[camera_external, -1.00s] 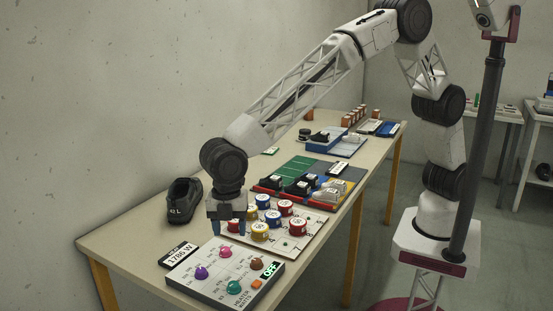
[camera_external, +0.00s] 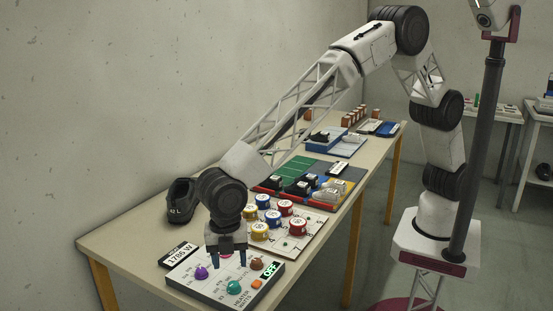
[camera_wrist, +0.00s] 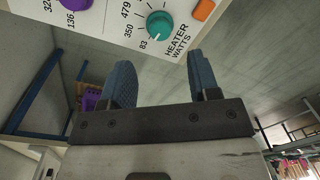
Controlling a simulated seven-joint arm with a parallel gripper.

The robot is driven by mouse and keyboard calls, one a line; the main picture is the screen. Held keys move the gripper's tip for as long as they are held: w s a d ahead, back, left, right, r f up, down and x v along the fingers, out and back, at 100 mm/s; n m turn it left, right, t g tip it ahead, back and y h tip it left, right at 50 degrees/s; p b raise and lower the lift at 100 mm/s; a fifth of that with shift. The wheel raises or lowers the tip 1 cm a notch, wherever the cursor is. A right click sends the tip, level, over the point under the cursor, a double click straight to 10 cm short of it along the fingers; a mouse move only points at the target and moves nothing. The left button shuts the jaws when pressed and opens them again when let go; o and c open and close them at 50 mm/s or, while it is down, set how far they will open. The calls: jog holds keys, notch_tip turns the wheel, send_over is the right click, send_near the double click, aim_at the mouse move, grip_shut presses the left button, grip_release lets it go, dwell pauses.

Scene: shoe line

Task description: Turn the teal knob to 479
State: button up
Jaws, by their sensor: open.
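The teal knob (camera_external: 234,287) sits on the front edge of a white heater panel (camera_external: 205,284). In the wrist view the teal knob (camera_wrist: 160,24) is at the top, beside the words HEATER WATTS, with the marks 83, 350 and 479 along its left side.
A purple knob (camera_external: 201,272), a brown knob (camera_external: 257,263) and an orange button (camera_external: 257,284) share the panel, with an OFF sign (camera_external: 270,270). A 1785 W plate (camera_external: 178,255) lies behind. A board of coloured spools (camera_external: 285,207) and a black shoe (camera_external: 183,200) stand farther back.

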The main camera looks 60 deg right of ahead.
aim_at(233, 284)
jog(key=shift+s+d+f, duration=0.1)
jog(key=shift+f, duration=3.3)
jog(key=c, duration=0.9)
